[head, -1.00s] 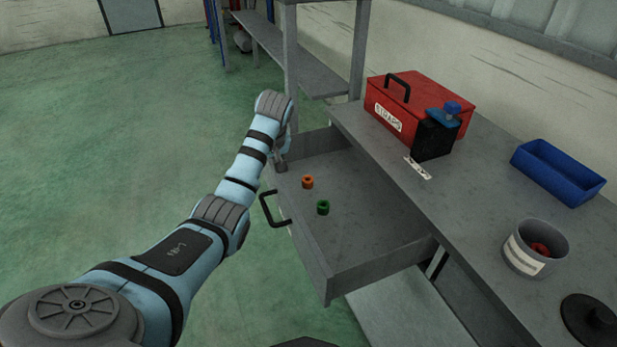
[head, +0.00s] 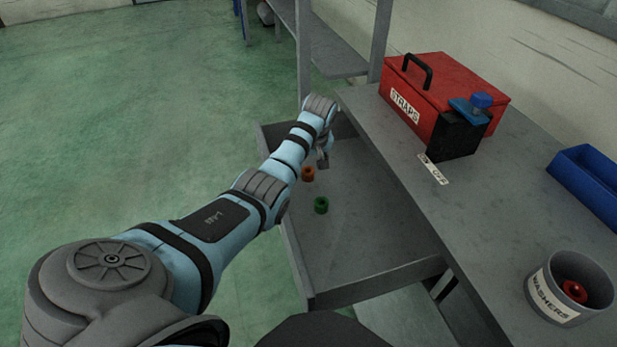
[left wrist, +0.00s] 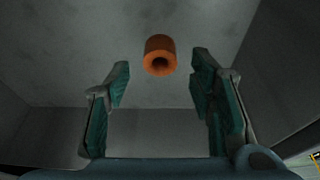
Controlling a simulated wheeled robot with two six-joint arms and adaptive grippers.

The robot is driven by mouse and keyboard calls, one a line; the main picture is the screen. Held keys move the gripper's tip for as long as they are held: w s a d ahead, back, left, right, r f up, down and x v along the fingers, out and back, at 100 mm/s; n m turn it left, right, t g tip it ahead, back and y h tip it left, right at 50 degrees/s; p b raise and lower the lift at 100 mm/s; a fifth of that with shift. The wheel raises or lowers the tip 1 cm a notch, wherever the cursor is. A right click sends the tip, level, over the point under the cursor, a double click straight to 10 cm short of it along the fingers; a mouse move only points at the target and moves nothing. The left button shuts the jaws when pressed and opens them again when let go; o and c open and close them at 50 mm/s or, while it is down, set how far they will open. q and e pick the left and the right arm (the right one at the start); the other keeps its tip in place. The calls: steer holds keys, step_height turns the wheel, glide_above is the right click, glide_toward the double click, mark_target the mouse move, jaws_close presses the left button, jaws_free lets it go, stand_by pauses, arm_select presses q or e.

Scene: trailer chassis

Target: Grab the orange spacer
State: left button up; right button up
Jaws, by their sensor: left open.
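My left gripper (head: 323,160) is over the drawer, just behind and to the right of the spacer in the head view. In the left wrist view my left gripper (left wrist: 161,80) has its two fingers wide apart with nothing between them. My right gripper is not in view.
A green spacer (head: 321,205) stands in the drawer near the orange one. On the workbench are a red STRAPS box (head: 443,92), a blue bin (head: 590,180) and a WASHERS tub (head: 566,290). The drawer walls (head: 375,291) stand around the spacers.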

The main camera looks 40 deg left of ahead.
mark_target(308, 170)
arm_select(q)
steer(key=b+x, duration=0.1)
steer(key=x, duration=0.3)
steer(key=shift+s+b, duration=0.1)
steer(key=shift+b, duration=0.3)
steer(key=shift+r, duration=0.15)
steer(key=shift+d, duration=0.1)
jaws_close()
